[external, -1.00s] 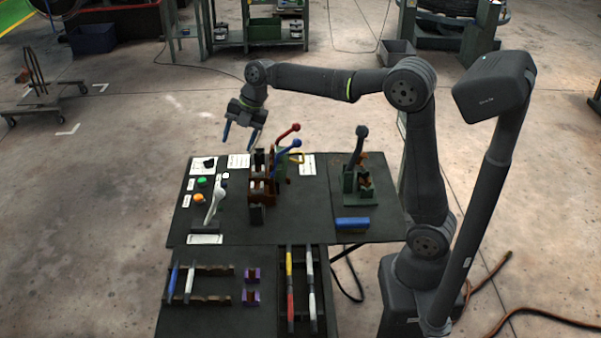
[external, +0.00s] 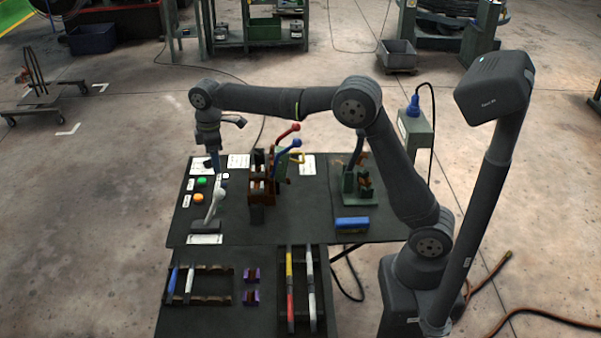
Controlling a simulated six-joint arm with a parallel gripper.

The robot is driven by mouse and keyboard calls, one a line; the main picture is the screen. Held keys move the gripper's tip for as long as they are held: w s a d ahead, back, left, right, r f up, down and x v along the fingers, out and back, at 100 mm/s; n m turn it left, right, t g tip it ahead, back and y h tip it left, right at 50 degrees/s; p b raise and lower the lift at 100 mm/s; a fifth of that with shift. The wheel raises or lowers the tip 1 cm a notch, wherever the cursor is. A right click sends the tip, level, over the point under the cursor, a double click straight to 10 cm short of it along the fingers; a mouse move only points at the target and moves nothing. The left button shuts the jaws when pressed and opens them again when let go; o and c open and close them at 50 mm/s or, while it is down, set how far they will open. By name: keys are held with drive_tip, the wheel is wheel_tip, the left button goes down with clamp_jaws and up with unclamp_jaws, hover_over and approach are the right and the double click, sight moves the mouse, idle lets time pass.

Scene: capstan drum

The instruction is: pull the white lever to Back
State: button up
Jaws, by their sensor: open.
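The white lever (external: 214,207) stands on a dark base at the left of the dark table, leaning a little to the right toward its top. My gripper (external: 216,172) points down just above and behind the lever's upper end. I cannot tell whether a finger touches the lever. A white label (external: 205,239) lies in front of the lever's base.
Green (external: 202,181) and orange (external: 198,198) buttons sit left of the lever. A lever stand with red (external: 288,133) and blue (external: 284,149) handles is to its right. A green stand (external: 359,198) and blue block (external: 352,224) are farther right. A lower rack (external: 210,298) holds bars.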

sight(215, 196)
drive_tip(key=f, duration=1.6)
drive_tip(key=shift+w+f, duration=0.2)
drive_tip(key=shift+f, duration=0.05)
drive_tip(key=shift+c, duration=0.3)
clamp_jaws()
drive_tip(key=shift+a, duration=0.1)
drive_tip(key=shift+a+r, duration=0.1)
drive_tip(key=shift+a+r, duration=0.3)
drive_tip(key=shift+a, duration=0.35)
drive_tip(key=a, duration=0.9)
drive_tip(key=shift+r, duration=0.2)
drive_tip(key=shift+w+d+f, duration=0.1)
drive_tip(key=shift+f, duration=0.15)
